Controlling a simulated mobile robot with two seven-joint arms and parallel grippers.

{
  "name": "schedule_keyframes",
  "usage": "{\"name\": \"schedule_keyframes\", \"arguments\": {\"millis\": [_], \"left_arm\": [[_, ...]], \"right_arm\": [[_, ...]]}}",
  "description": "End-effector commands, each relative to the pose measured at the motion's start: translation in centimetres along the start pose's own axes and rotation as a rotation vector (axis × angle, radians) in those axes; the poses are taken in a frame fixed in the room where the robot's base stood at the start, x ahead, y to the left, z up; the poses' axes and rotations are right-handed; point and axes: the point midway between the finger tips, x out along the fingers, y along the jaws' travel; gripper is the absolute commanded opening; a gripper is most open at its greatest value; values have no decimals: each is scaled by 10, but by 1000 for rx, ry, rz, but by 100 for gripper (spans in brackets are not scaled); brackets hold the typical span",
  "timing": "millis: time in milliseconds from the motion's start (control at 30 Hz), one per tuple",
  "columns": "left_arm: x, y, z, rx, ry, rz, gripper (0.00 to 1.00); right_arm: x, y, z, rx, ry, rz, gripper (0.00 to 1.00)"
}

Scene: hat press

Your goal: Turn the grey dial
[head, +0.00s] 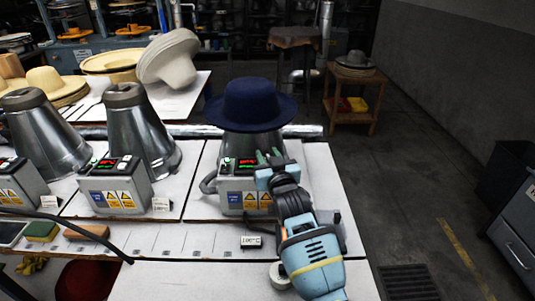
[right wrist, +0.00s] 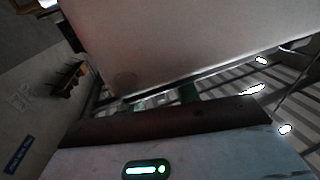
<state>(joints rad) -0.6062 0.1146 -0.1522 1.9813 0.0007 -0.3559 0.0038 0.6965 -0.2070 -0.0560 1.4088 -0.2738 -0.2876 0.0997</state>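A grey control box (head: 235,190) with red and green displays and warning labels stands below the navy blue hat (head: 252,104). My right gripper (head: 269,157) is at the upper right of this box, its two green fingers a little apart. I cannot make out the grey dial on this box; my gripper covers the part right of the displays. In the right wrist view the fingers (right wrist: 160,98) show apart as dark green bits below a large pale surface, with no dial visible. My left gripper is not in view.
A similar control box (head: 115,190) and metal cones (head: 140,125) stand to the left. A small sign (head: 251,241) stands on the front ledge. Straw hats and a white hat (head: 168,58) lie behind.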

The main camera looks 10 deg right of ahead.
Motion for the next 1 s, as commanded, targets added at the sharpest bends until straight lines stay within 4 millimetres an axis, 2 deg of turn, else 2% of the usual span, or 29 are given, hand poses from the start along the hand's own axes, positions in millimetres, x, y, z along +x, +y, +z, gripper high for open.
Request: {"name": "schedule_keyframes", "arguments": {"millis": [100, 333, 667, 1000], "left_arm": [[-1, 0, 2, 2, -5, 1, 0], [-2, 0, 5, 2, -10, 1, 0], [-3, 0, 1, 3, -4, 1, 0], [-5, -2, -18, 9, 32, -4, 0]], "right_arm": [[0, 0, -1, 0, 1, 0, 30], [0, 0, 0, 0, 1, 0, 0], [0, 1, -1, -3, 1, -12, 0], [0, 3, -3, -11, 2, -135, 0]]}}
